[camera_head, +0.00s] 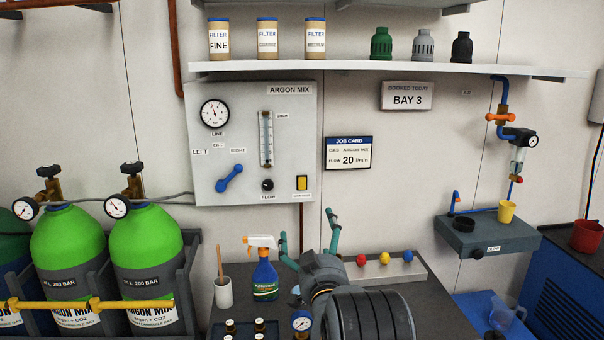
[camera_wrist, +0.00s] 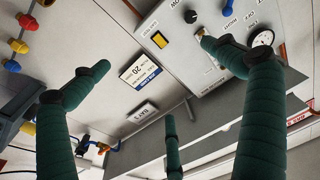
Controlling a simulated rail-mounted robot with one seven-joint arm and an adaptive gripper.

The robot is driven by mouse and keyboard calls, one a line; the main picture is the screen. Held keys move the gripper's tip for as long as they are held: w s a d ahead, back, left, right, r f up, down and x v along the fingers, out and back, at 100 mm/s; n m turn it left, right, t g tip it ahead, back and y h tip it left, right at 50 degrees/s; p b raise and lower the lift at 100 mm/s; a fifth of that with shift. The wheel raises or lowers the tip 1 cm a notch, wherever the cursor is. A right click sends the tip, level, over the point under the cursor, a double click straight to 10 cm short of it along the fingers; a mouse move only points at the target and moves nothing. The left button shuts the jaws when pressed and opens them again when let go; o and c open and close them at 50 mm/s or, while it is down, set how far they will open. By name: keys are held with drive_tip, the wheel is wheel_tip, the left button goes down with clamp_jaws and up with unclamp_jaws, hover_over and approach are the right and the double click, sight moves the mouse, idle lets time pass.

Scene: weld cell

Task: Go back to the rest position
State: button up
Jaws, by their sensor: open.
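My gripper (camera_head: 308,240) shows at the lower middle of the head view, raised above the bench, with its teal fingers spread apart and nothing between them. The wrist view is turned over and shows my gripper's dark green fingers (camera_wrist: 150,90) wide apart and empty. The argon mix panel (camera_head: 252,115) hangs on the wall behind and above my gripper. Its blue lever (camera_head: 230,178) slants up to the right, towards RIGHT. In the wrist view one finger overlaps the panel (camera_wrist: 190,50) near the lever; I cannot tell how far apart they are.
A spray bottle (camera_head: 265,275) and a white cup (camera_head: 223,293) stand on the bench left of my gripper. Coloured knobs (camera_head: 382,257) sit to the right. Green gas cylinders (camera_head: 147,245) stand at the left. A shelf (camera_head: 350,67) runs above.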

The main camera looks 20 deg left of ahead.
drive_tip(key=shift+p+x, duration=0.4)
drive_tip(key=shift+x, duration=0.4)
drive_tip(key=shift+f, duration=0.1)
drive_tip(key=b+v, duration=0.9)
drive_tip(key=v, duration=0.1)
drive_tip(key=shift+b, duration=0.4)
